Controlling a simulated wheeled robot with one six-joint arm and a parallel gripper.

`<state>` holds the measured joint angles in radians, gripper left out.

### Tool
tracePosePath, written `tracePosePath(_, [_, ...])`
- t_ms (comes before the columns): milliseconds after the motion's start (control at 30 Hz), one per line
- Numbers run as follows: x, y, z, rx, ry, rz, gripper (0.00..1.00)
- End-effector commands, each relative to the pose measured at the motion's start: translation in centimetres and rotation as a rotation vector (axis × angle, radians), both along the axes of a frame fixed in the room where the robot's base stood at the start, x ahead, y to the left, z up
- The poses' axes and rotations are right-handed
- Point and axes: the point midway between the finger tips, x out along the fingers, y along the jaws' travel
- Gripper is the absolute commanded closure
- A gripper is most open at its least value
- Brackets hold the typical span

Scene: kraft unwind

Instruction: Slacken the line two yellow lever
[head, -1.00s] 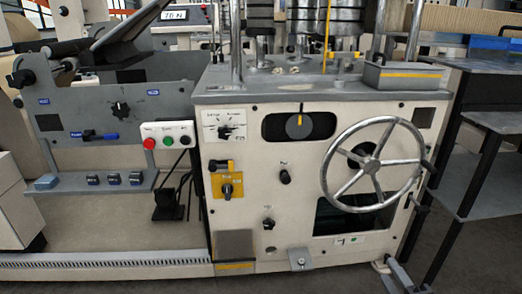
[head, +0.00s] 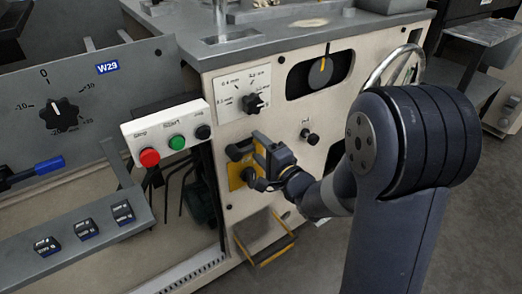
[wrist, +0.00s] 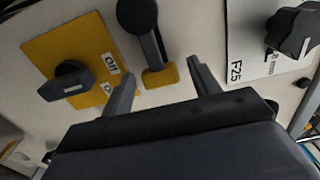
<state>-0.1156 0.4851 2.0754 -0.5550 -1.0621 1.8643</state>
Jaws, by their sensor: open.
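A lever with a black round pivot and black arm (wrist: 148,35) ends in a yellow tip (wrist: 160,77) in the wrist view, against the cream panel. In the head view its black part (head: 238,150) shows beside my gripper, and the tip is hidden. My gripper (wrist: 162,68) is open, with one finger on each side of the yellow tip. I see no clear grip on it, and cannot tell whether a finger touches it. In the head view my gripper (head: 262,152) is at the panel, left of my large dark arm joint.
A yellow plate with a black Off/On switch (wrist: 70,82) sits left of the lever. A black dial (head: 253,103) is above it, and a button box (head: 168,134) is to the left.

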Motion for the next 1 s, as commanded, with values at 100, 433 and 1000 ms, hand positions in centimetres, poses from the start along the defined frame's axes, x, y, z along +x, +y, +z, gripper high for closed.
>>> tracePosePath(100, [0.1,0.05,-0.01,-0.001,0.001,-0.001,0.42])
tracePosePath(433, [0.06,0.05,-0.01,-0.001,0.001,0.0,0.57])
tracePosePath(1000, [0.04,0.05,-0.04,-0.001,0.001,0.0,1.0])
